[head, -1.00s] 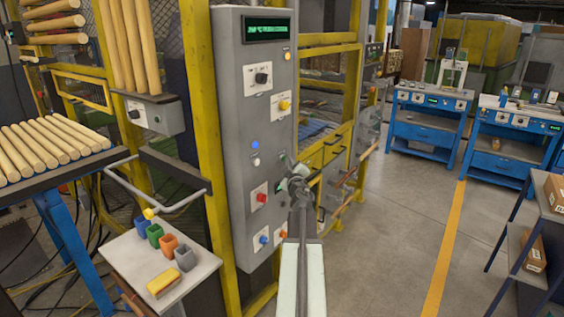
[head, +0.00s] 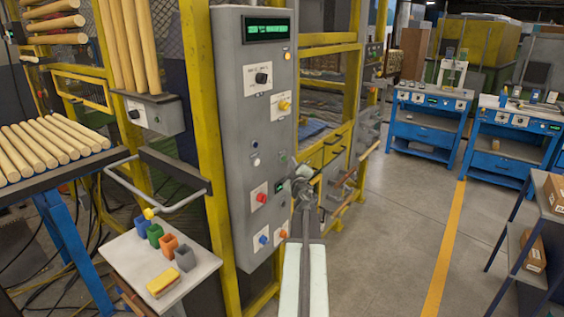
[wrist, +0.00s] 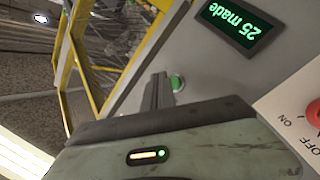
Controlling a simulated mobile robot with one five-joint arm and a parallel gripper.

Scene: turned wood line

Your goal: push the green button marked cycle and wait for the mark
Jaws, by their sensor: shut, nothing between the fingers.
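A small display (wrist: 240,23) near the button reads "25 made". The upper display (head: 266,29) is lit with text too small to read.
A red switch (wrist: 314,115) marked OFF is near my gripper; it also shows in the head view (head: 262,198). A blue button (head: 263,239) and an orange one (head: 282,234) are below. Yellow frame posts (head: 215,190) flank the panel.

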